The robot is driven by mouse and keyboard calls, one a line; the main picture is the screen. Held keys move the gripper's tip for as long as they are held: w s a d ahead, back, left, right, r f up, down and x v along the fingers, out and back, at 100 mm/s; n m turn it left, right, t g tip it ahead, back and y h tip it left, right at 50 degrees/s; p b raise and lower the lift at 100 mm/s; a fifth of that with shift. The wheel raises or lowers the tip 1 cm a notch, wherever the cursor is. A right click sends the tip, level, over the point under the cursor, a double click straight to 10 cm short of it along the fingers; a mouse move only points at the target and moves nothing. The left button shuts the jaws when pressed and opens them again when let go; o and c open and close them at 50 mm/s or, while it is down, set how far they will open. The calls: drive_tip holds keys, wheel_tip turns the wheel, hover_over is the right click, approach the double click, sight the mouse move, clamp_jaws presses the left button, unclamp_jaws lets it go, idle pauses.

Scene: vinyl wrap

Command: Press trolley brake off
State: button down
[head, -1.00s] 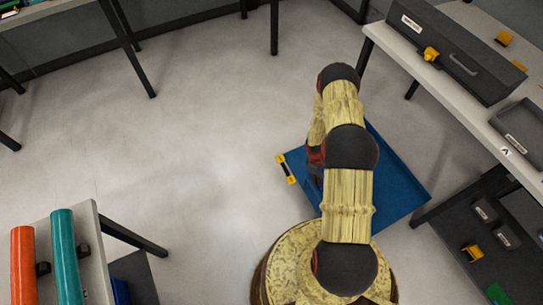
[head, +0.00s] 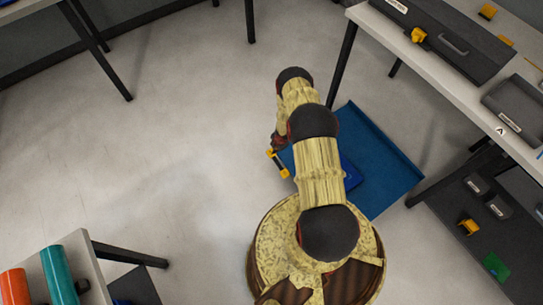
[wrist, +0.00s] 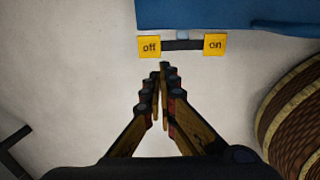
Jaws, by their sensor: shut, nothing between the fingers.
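The blue trolley (head: 388,165) sits low on the floor in the head view, partly hidden behind my arm. Its brake bar (head: 278,163), black with yellow ends, sticks out on the left side. In the wrist view the trolley's blue edge (wrist: 230,14) is at the top, with the brake bar (wrist: 181,45) below it. The yellow "off" pad (wrist: 150,47) is at its left end and the yellow "on" pad (wrist: 215,44) at its right. My gripper (wrist: 162,72) is shut and empty, its tips appearing just below the bar, nearer "off". Contact cannot be told.
A workbench with dark cases (head: 440,40) stands on the right, its leg (head: 342,65) close behind the trolley. A small table with orange and teal rolls (head: 58,270) is at lower left. The floor (head: 170,150) between is clear.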

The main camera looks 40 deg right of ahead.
idle(0.3)
drive_tip(key=b, duration=0.8)
approach(272, 157)
drive_tip(key=x, duration=0.7)
drive_tip(key=shift+a+r+p, duration=0.1)
drive_tip(key=shift+r+p, duration=0.05)
drive_tip(key=shift+p, duration=0.55)
